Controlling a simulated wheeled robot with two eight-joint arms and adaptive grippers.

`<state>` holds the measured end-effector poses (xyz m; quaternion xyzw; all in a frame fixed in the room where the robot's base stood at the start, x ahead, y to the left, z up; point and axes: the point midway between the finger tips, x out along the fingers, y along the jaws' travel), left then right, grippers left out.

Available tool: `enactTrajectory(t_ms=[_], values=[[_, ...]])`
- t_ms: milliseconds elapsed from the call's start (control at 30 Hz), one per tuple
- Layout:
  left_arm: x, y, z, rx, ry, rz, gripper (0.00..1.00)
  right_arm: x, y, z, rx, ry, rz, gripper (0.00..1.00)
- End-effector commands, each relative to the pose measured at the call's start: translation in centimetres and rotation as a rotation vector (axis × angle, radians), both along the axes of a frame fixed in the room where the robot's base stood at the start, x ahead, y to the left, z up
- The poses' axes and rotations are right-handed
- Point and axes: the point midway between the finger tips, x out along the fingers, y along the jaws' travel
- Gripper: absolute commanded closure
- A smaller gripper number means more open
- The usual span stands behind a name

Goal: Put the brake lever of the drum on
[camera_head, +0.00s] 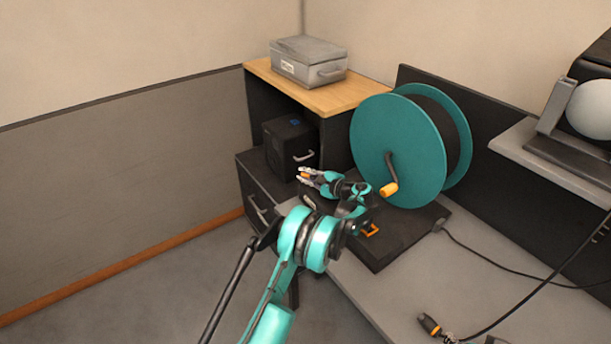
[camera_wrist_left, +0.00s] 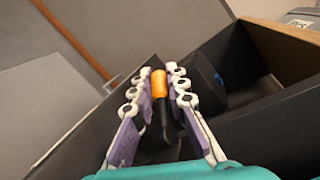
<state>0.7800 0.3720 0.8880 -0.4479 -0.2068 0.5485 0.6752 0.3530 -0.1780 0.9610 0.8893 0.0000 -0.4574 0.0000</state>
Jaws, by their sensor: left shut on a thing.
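The teal drum (camera_head: 375,135) stands on a dark base plate (camera_head: 405,240) on the desk, with an orange-handled crank (camera_head: 389,189) on its near face. My left gripper (camera_head: 304,176) is to the left of the drum. It is shut on an orange-tipped black lever, whose orange end (camera_wrist_left: 159,84) and black shaft (camera_wrist_left: 166,120) show between the fingers in the left wrist view (camera_wrist_left: 160,95). My arm and gripper hide the lever's foot in the head view. My right gripper is not in view.
A grey box (camera_head: 308,65) sits on a wooden-topped shelf unit (camera_head: 335,97) behind the gripper. A black box (camera_head: 288,143) stands inside the unit. A dark cable (camera_head: 500,258) and an orange-black connector (camera_head: 430,325) lie on the desk (camera_head: 400,295).

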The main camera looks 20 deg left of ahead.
Motion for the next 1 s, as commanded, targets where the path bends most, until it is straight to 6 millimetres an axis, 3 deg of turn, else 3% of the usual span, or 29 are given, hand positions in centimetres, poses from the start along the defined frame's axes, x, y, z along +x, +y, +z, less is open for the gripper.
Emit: enactTrajectory(t_ms=[167, 200, 233, 600, 767, 1000], values=[[0.0, 0.0, -0.1, -0.002, 0.0, -0.001, 1.0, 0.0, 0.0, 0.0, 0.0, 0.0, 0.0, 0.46], [0.0, 0.0, -0.1, -0.002, 0.0, -0.001, 0.83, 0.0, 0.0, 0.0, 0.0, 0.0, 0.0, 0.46], [0.0, 0.0, -0.1, -0.002, 0.0, -0.001, 0.76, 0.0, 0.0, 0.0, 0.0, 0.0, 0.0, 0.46], [-0.1, -0.4, 0.0, 0.0, 0.001, -0.002, 0.76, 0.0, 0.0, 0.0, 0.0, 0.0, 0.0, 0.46], [-0.8, -2.6, 0.5, -0.001, 0.001, -0.006, 0.76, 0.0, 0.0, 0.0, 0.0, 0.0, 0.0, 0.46], [-2.4, -7.5, 1.6, -0.001, 0.0, -0.005, 0.76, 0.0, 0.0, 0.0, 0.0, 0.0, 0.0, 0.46]])
